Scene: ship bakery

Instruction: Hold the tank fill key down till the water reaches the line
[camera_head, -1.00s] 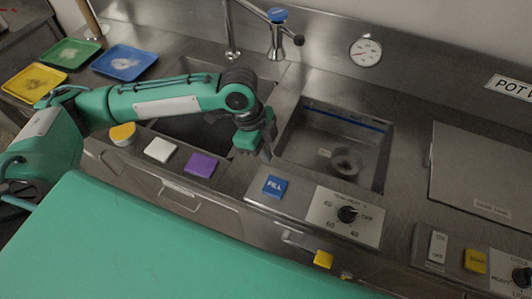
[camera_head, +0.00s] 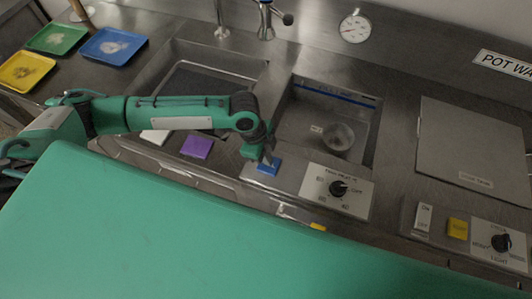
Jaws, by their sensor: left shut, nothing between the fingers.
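The blue fill key (camera_head: 266,169) sits on the counter's front strip, just left of the dial plate; my gripper hides its upper part and its label. My left gripper (camera_head: 268,159) is shut and empty, pointing down with its tips at the key. I cannot tell whether they touch it or press it down. The tank (camera_head: 374,140) is the square steel basin behind the key, with a blue line (camera_head: 335,88) along its upper back wall. A round pale shape (camera_head: 338,136) shows low in it. The water level is hard to make out. My right gripper is out of view.
A heat dial (camera_head: 338,188) is close right of the key. A purple block (camera_head: 196,147) and a white block (camera_head: 155,137) lie left. An on/off switch (camera_head: 423,219) and a yellow key (camera_head: 457,228) are further right. A second basin (camera_head: 205,52) is behind my arm.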

